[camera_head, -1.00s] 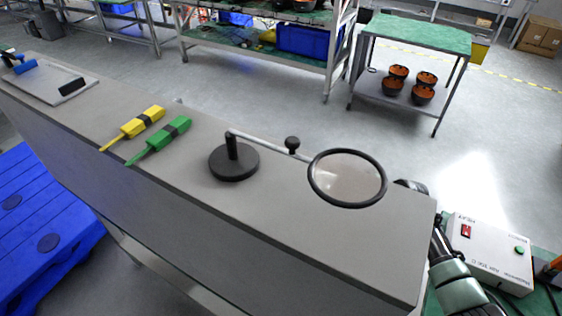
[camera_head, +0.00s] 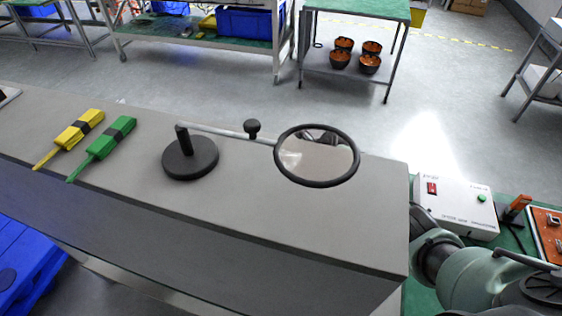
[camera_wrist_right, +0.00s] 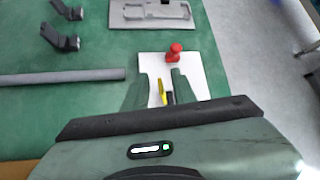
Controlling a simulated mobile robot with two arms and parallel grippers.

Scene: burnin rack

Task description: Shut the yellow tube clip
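In the right wrist view, a small yellow piece (camera_wrist_right: 162,91), which looks like the tube clip, shows between the fingers of my right gripper (camera_wrist_right: 159,77). The fingers are apart and point toward a white plate (camera_wrist_right: 153,64) with a red knob (camera_wrist_right: 174,52). A dark part sits beside the yellow piece. I cannot tell whether the clip is open or touching a finger. In the head view my right arm comes in at the lower right, but its fingers and the clip do not show. My left gripper is in neither view.
On the green surface in the wrist view are a grey bar (camera_wrist_right: 62,77), black brackets (camera_wrist_right: 60,38) and a grey metal plate (camera_wrist_right: 150,14). In the head view, a grey counter carries a magnifier (camera_head: 317,156), a yellow tool (camera_head: 79,130) and a green tool (camera_head: 110,138). A control box (camera_head: 453,205) stands beside my arm.

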